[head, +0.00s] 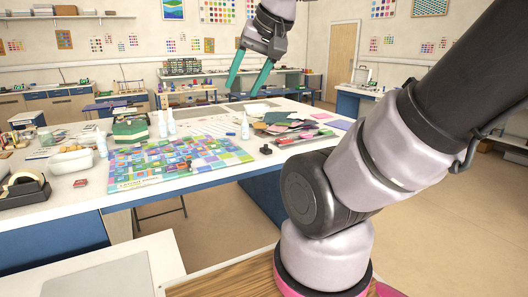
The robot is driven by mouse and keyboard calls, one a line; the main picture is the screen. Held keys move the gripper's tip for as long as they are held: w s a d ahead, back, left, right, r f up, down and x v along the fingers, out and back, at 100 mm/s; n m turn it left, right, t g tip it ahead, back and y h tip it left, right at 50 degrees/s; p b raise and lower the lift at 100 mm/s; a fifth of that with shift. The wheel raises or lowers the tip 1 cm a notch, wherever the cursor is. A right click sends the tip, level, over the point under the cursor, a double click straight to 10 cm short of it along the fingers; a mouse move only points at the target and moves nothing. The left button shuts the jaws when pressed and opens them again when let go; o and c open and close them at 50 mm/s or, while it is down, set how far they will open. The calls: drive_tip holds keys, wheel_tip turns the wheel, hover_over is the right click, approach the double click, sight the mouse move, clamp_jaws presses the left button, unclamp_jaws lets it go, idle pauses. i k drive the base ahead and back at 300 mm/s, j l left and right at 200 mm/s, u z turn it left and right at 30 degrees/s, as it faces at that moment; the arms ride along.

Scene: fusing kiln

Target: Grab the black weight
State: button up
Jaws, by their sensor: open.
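A small black weight (265,149) with a narrower top appears to stand on the white worktable, just right of the colourful patterned sheet (180,162). My gripper (245,91) has two teal fingers pointing down and slightly left. The fingers are apart with nothing between them. My gripper is in the air, above the weight in the picture and clear of it. How far apart they are in depth is hard to tell.
Coloured glass sheets (290,124) lie behind the weight. A white bottle (245,127) stands to its left, with more bottles (171,122) farther left. A tape dispenser (22,187) and a clear tub (72,160) are at the table's left.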

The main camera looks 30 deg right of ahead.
sight(265, 150)
drive_tip(key=i+l, duration=0.1)
drive_tip(key=l, duration=0.6)
drive_tip(key=i+l, duration=0.1)
drive_tip(key=l, duration=0.55)
drive_tip(key=i+l, duration=0.1)
drive_tip(key=l, duration=0.6)
drive_tip(key=i+u, duration=0.05)
